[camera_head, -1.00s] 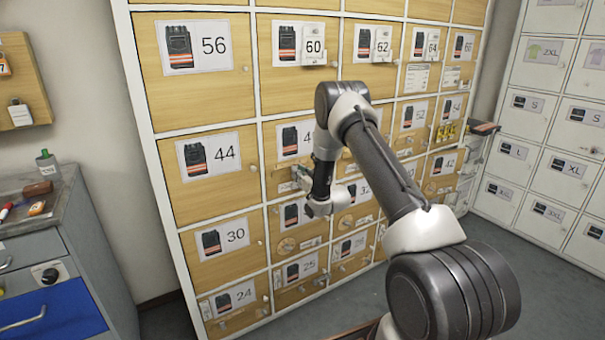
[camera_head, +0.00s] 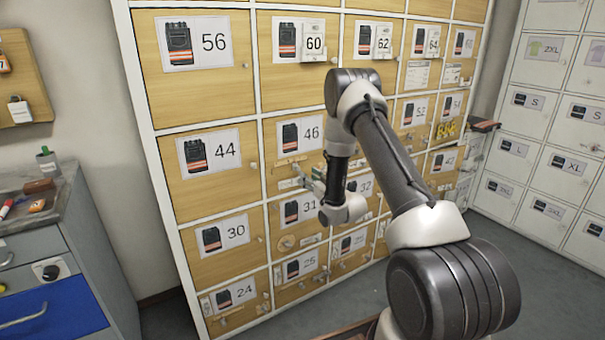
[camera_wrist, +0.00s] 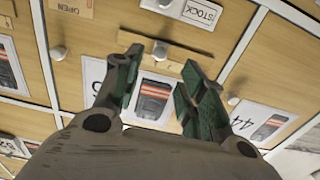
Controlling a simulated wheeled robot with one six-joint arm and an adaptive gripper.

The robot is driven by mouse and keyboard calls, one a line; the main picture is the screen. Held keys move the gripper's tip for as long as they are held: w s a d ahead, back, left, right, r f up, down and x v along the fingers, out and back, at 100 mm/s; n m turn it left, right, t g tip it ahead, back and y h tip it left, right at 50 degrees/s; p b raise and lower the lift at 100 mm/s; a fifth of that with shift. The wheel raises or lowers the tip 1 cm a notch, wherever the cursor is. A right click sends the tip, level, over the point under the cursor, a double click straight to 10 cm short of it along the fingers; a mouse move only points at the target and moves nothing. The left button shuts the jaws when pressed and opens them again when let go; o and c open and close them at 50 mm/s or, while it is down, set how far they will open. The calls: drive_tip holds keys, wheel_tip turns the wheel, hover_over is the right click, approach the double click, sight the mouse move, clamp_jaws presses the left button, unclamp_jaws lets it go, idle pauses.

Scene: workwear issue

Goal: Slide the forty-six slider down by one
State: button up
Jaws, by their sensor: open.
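The forty-six door (camera_head: 298,133) has a jacket picture and the number 46 in the head view. Its slider is a wooden strip (camera_head: 284,161) below the label. In the head view my gripper (camera_head: 309,176) is small and close to the door's lower part. Whether a finger touches the strip, I cannot tell.
Door 44 (camera_head: 210,153) is to the left and door 31 (camera_head: 300,209) below. Doors on the upper row, such as 60 (camera_head: 300,42), carry white fittings. A grey cabinet (camera_head: 60,262) stands at left, white lockers (camera_head: 545,120) at right.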

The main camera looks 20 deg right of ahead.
drive_tip(key=s, duration=0.4)
drive_tip(key=shift+s+d, duration=0.1)
drive_tip(key=shift+d, duration=0.3)
drive_tip(key=s+d+f+g+h, duration=0.1)
drive_tip(key=s+f+g, duration=0.25)
drive_tip(key=f, duration=0.35)
drive_tip(key=s+d+f+g+h, duration=0.1)
drive_tip(key=s+f+g, duration=0.25)
drive_tip(key=f, duration=0.35)
drive_tip(key=s+d+r+m+g+h, duration=0.1)
drive_tip(key=s+d+r+g, duration=0.1)
drive_tip(key=s+g, duration=0.4)
drive_tip(key=s+a+r, duration=0.2)
drive_tip(key=s+r, duration=0.8)
drive_tip(key=r, duration=0.2)
drive_tip(key=s+a+r, duration=0.3)
drive_tip(key=s+r, duration=0.8)
drive_tip(key=r, duration=0.2)
drive_tip(key=s+a+r+m, duration=0.1)
drive_tip(key=s+a+r, duration=0.1)
drive_tip(key=s+r, duration=0.9)
wheel_tip(320, 180, up, 2)
drive_tip(key=shift+s+a+r, duration=0.15)
drive_tip(key=shift+a, duration=0.1)
